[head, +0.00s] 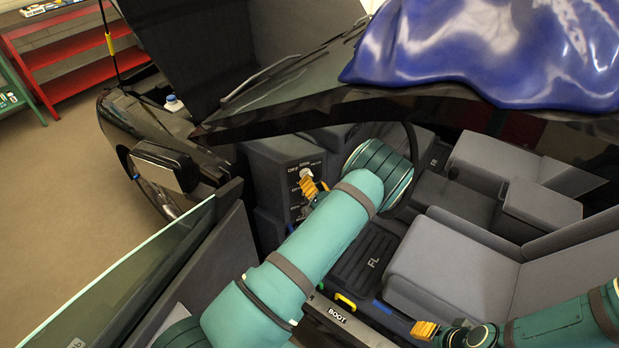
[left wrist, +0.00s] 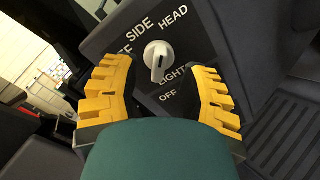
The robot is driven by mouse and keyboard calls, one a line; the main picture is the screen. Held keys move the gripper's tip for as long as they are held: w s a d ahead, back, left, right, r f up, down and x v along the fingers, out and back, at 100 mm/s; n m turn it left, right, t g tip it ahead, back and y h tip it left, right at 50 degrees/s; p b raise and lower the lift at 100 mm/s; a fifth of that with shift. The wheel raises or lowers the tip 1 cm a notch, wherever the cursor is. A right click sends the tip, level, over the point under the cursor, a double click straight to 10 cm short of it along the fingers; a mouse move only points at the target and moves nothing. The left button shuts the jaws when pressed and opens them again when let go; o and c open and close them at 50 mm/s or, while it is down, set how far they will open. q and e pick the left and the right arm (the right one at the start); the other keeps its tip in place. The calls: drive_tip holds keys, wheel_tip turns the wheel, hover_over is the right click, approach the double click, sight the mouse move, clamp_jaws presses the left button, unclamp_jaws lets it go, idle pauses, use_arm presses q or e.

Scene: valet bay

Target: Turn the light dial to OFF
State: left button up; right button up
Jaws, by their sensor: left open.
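The light dial (left wrist: 158,55) is a white round knob with a raised ridge on a dark panel (left wrist: 215,50). SIDE and HEAD are printed above it, with a partly hidden label ending in FF at left. LIGHT is printed below it. I cannot tell which label the ridge points to. In the head view the dial (head: 305,173) shows just above my left gripper (head: 314,188). In the left wrist view its yellow fingers (left wrist: 160,68) are open, one on each side of the dial, with no clear contact. My right gripper (head: 427,330) is low at right, away from the panel.
A second OFF label is on the panel below the dial. The steering wheel (head: 413,150) is close to my left arm. The open door (head: 190,265) stands at left and the front seat (head: 450,268) at right. A blue cover (head: 490,50) lies on the roof.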

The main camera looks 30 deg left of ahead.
use_arm(q)
drive_tip(key=shift+x, duration=1.7)
clamp_jaws()
